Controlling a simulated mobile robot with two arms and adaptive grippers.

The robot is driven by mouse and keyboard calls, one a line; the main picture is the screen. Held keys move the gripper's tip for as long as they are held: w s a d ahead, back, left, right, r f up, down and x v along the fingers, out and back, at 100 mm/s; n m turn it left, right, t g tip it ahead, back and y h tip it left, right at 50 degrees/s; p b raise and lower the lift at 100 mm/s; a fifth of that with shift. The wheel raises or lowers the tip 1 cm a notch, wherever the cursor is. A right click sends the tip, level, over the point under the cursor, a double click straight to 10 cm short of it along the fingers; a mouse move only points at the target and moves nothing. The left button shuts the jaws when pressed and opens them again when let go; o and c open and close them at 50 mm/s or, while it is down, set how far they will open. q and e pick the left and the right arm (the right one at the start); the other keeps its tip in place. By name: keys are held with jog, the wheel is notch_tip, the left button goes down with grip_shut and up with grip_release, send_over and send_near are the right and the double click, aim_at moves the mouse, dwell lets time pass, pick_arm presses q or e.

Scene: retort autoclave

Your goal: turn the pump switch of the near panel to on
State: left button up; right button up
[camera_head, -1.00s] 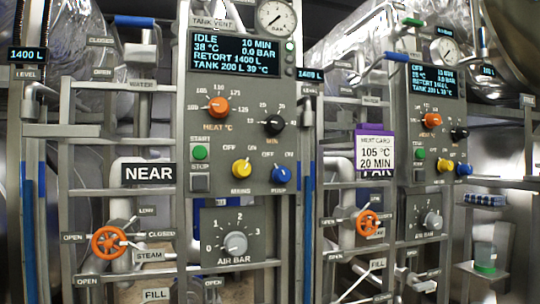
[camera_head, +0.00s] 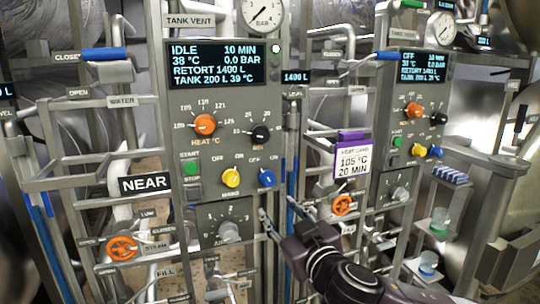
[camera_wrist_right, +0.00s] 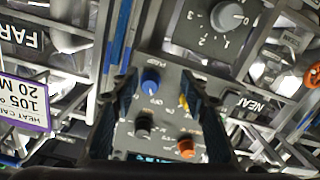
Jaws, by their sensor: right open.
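The near panel (camera_head: 205,140) carries a blue pump switch (camera_head: 267,178) at its lower right, with OFF and ON labels above it. I cannot clearly tell which label its pointer faces. My right gripper (camera_head: 288,212) is open and empty, below and to the right of the blue switch in the head view, apart from it. In the right wrist view the blue switch (camera_wrist_right: 150,79) shows between the open fingertips (camera_wrist_right: 158,85), beyond them. The near panel's display (camera_head: 213,63) reads IDLE. My left gripper is not in view.
A yellow knob (camera_head: 231,177) sits just left of the blue switch, and a grey air knob (camera_head: 229,231) lies below. A purple-edged heat card (camera_head: 351,160) hangs to the right, by the far panel (camera_head: 400,150). Pipes and rails surround the panels.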

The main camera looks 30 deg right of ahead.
aim_at(271, 183)
jog(key=w+r+b, duration=0.1)
jog(key=w+d+r+b, duration=0.1)
jog(key=r+b, duration=0.1)
jog(key=shift+w+d+r, duration=0.1)
jog(key=shift+w+r, duration=0.15)
jog(key=shift+w, duration=0.1)
jog(key=x, duration=0.1)
jog(key=p+x, duration=0.2)
jog(key=shift+w+d+r, duration=0.1)
jog(key=shift+w+r, duration=0.2)
jog(key=shift+w, duration=0.1)
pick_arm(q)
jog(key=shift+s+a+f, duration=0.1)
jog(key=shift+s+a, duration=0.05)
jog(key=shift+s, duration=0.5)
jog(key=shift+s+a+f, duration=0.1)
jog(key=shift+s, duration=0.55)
pick_arm(e)
jog(key=shift+w+d+f, duration=0.15)
jog(key=shift+w, duration=0.5)
grip_shut()
